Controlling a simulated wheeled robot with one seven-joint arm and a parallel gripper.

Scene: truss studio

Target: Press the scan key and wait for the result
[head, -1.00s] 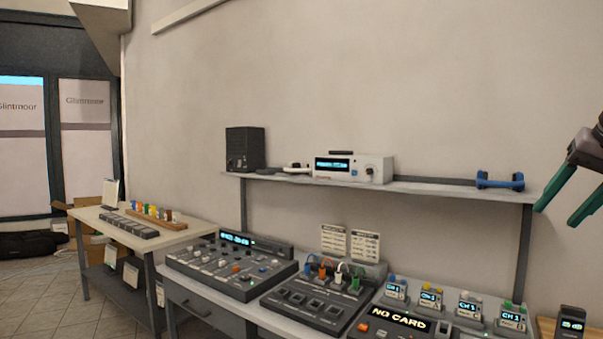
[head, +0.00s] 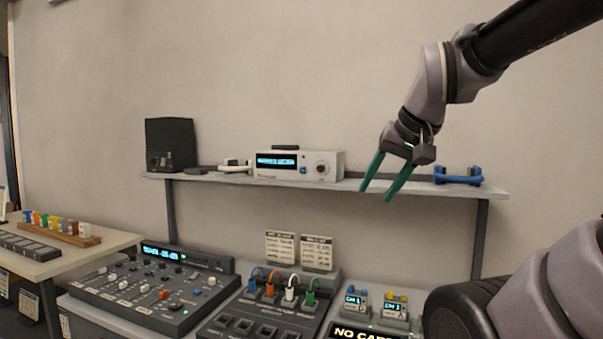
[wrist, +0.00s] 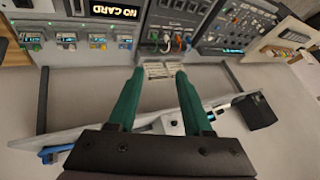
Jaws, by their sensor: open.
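A white radio-like unit (head: 299,166) stands on the wall shelf, with a lit blue display (head: 277,161) whose small text I cannot read surely. A small blue key (head: 303,170) and a dark round knob (head: 321,168) sit right of the display. No scan label is legible. My gripper (head: 376,194) is open and empty, its green fingers pointing down, to the right of the unit and apart from it in the picture. In the wrist view, upside down, the unit (wrist: 171,123) shows between the fingers of my gripper (wrist: 158,72), partly hidden by them.
The shelf (head: 400,188) also holds a dark speaker box (head: 170,145) at left and blue headphones (head: 458,176) at right. Below are a mixing console (head: 150,285), a cable panel (head: 262,318) and a NO CARD display (head: 365,334). The wall above is clear.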

